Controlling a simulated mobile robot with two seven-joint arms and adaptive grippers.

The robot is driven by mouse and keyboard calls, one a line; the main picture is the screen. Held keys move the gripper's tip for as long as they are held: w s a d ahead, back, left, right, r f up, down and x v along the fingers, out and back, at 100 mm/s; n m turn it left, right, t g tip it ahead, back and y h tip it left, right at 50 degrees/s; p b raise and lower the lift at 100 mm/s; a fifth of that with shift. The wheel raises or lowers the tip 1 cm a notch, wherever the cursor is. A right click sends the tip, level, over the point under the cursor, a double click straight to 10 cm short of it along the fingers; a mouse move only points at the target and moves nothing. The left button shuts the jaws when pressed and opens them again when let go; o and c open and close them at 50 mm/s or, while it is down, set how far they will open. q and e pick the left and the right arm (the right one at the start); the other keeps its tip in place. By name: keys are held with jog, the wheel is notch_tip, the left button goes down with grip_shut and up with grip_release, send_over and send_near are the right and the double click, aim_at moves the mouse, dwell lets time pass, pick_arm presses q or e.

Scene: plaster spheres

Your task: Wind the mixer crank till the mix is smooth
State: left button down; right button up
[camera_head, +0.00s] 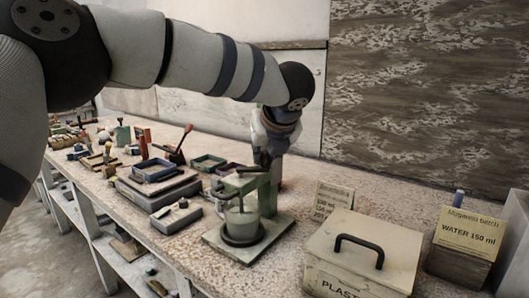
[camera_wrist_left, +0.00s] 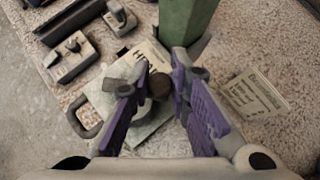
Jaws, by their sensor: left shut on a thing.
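The hand mixer stands on the bench in the head view, with a green post (camera_head: 266,198) and a flat base plate (camera_head: 273,236). A pale mixing cup (camera_head: 242,226) sits under its head on a dark round seat. My left gripper (camera_head: 262,158) reaches down over the top of the mixer. In the left wrist view my left gripper (camera_wrist_left: 160,80) has its purple-padded fingers on either side of a dark round crank knob (camera_wrist_left: 160,88), shut on it. The state of the mix in the cup cannot be made out. My right gripper is not in view.
A plaster box (camera_head: 358,250) with a black handle stands right of the mixer. A water block (camera_head: 463,248) with a "WATER 150 ml" card is farther right, and a recipe card (camera_head: 333,198) stands behind. Trays (camera_head: 155,170) and tools crowd the bench to the left.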

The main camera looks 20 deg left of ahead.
aim_at(267, 168)
pick_arm(q)
jog(key=s+m+h, duration=0.1)
jog(key=m, duration=0.1)
jog(key=s+m+t+h, duration=0.1)
jog(key=m+h, duration=0.1)
jog(key=shift+d, duration=0.15)
jog(key=shift+s+m+h, duration=0.5)
jog(key=shift+m+h, duration=0.3)
jog(key=shift+m, duration=0.25)
jog(key=shift+s+m+h, duration=0.45)
jog(key=shift+m+h, duration=0.35)
jog(key=shift+m, duration=0.25)
jog(key=c, duration=1.5)
grip_release()
jog(key=v, duration=1.2)
